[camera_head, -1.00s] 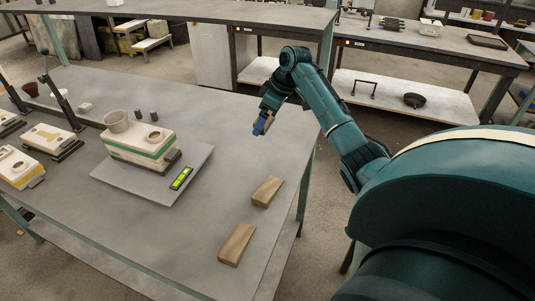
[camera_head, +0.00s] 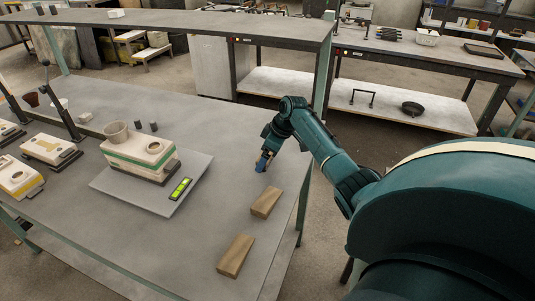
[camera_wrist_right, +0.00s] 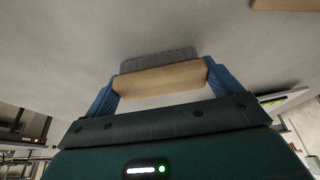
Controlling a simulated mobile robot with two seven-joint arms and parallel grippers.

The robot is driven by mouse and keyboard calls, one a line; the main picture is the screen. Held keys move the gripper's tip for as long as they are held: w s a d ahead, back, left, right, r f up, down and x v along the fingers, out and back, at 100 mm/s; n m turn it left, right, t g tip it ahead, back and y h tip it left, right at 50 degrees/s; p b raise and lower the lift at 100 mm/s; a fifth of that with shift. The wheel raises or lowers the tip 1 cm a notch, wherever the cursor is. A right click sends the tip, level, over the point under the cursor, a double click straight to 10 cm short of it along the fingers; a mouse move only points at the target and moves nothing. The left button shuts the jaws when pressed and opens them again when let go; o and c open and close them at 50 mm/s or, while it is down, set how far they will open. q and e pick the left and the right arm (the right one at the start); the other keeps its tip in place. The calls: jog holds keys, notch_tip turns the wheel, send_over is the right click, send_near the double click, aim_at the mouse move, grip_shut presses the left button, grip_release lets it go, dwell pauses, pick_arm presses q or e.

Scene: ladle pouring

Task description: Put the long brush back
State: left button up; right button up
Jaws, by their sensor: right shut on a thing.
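My right gripper (camera_head: 262,162) is over the right part of the near grey table, just beyond two wooden blocks. In the right wrist view its blue fingers are shut on the ends of the brush (camera_wrist_right: 160,80), which has a pale wooden back and dark grey bristles (camera_wrist_right: 158,58). The bristles point away from the palm, towards the grey table surface; whether they touch it I cannot tell. My left gripper is not in view.
Two wooden blocks (camera_head: 266,202) (camera_head: 236,256) lie near the table's right edge. Bare table (camera_head: 215,130) lies between plate and gripper.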

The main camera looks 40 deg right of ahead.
jog(key=shift+f, duration=0.1)
jog(key=o, duration=0.6)
jog(key=v, duration=1.2)
jog(key=shift+r, duration=0.2)
